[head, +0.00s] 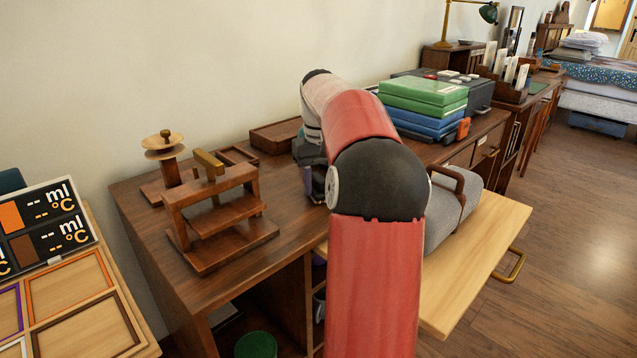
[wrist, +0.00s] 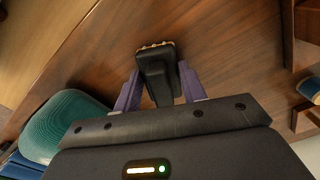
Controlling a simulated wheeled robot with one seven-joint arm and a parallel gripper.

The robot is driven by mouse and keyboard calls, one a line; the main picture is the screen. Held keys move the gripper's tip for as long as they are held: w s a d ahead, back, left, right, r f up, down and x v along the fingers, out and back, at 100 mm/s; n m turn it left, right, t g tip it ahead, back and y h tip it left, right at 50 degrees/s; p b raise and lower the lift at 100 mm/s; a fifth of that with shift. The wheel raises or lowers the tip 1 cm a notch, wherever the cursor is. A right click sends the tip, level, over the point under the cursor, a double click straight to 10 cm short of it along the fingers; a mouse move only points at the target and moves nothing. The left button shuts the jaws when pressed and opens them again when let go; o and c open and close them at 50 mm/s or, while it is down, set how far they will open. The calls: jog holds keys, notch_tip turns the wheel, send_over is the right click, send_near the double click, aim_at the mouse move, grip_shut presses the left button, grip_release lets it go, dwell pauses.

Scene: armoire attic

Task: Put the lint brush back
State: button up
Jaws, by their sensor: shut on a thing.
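My gripper (wrist: 158,82) has its purple fingers closed on a black, blocky thing with a tan, bumpy end, which I take to be the lint brush (wrist: 156,66). The wrist view shows it over the dark wooden desk top. In the head view my gripper (head: 315,186) is low over the desk, right of a small wooden stand (head: 216,208). My arm hides most of the gripper and the brush there. I cannot tell whether the brush touches the desk.
A turned wooden stand (head: 165,146) and a shallow wooden tray (head: 276,135) stand at the back of the desk (head: 135,205). Green and blue boxes (head: 425,92) are stacked farther right. A grey case (head: 450,205) sits on a pale open drawer or board (head: 490,245).

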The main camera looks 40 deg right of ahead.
jog(key=shift+f, duration=0.15)
jog(key=o, duration=0.9)
jog(key=shift+o, duration=0.2)
notch_tip(320, 180, up, 12)
jog(key=shift+r, duration=0.2)
jog(key=shift+s, duration=0.1)
